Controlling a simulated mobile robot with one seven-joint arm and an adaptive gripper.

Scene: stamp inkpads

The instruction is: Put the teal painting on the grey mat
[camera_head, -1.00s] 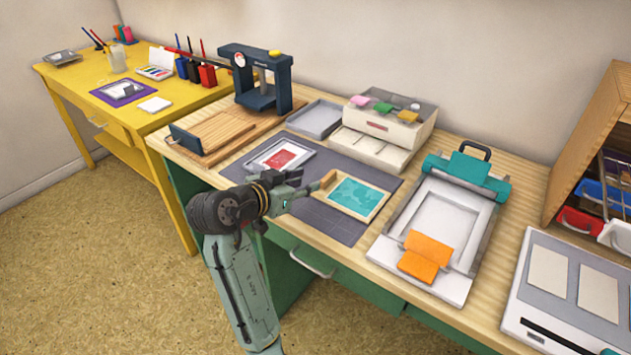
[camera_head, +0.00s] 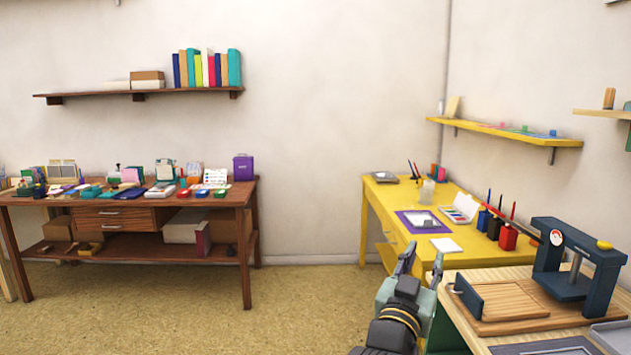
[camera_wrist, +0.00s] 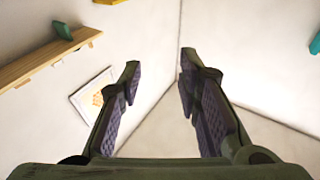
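The teal painting is not in either current view. A strip of the dark grey mat (camera_head: 540,349) shows at the bottom right of the head view, on the light wooden bench and cut off by the frame edge. My gripper (camera_head: 421,266) is raised in front of the yellow table, left of the bench. In the wrist view, my gripper (camera_wrist: 159,72) has its two fingers well apart, with nothing between them and only walls behind.
A wooden board (camera_head: 505,302) and a dark press (camera_head: 590,265) stand on the bench. A cluttered brown table (camera_head: 130,215) is at left. Open floor lies between.

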